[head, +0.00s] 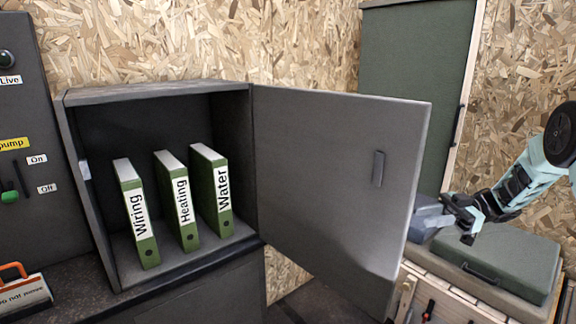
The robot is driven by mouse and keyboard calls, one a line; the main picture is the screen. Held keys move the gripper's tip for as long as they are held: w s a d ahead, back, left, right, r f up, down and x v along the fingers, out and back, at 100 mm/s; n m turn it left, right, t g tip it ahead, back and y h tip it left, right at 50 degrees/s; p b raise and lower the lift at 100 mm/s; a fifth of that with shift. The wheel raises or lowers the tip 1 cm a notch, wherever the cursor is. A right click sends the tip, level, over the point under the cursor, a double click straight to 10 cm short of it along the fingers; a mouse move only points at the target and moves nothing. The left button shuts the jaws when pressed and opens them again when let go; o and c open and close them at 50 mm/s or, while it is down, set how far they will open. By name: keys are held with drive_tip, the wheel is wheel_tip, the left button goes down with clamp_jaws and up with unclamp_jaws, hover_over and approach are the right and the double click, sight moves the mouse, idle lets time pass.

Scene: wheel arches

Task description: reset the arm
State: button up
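My arm comes in from the right edge, and my gripper (458,218) is at the right of the picture, beside the free edge of the open cabinet door (335,170). Its dark fingers are small here, and I cannot tell whether they are open or shut. A blue-grey object (428,217) shows right at the fingertips. I cannot tell whether it is held or lies behind them. The gripper appears above a green case and apart from the door handle (378,169).
The grey cabinet (160,95) stands open with three green binders inside, Wiring (137,215), Heating (178,203) and Water (212,192). The green case (495,264) lies on a wooden unit at right. A control panel (25,120) is at left, above an orange-handled item (20,292).

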drive_tip(key=w+a+r+m+t+h, duration=0.3)
drive_tip(key=w+m+t, duration=0.1)
drive_tip(key=w+t, duration=0.15)
drive_tip(key=w+a+r+m+t+h, duration=0.3)
drive_tip(key=w+t+h, duration=0.1)
drive_tip(key=w+t, duration=0.15)
drive_tip(key=s+f+m+g+h, duration=0.3)
drive_tip(key=s+m+h, duration=0.25)
drive_tip(key=s, duration=0.95)
drive_tip(key=s+f+m+g+h, duration=0.4)
drive_tip(key=s+m, duration=0.3)
drive_tip(key=s, duration=0.8)
drive_tip(key=s+a+r+n+g+p, duration=0.1)
drive_tip(key=s+a+r+n+p, duration=0.2)
drive_tip(key=s+a, duration=0.4)
drive_tip(key=s+a+r+n+g+p, duration=0.2)
drive_tip(key=s+a+r+n+p, duration=0.2)
drive_tip(key=s+a+r, duration=0.3)
drive_tip(key=a, duration=0.4)
drive_tip(key=shift+s+a+n, duration=0.25)
drive_tip(key=shift+s+n, duration=0.1)
drive_tip(key=shift+s, duration=0.05)
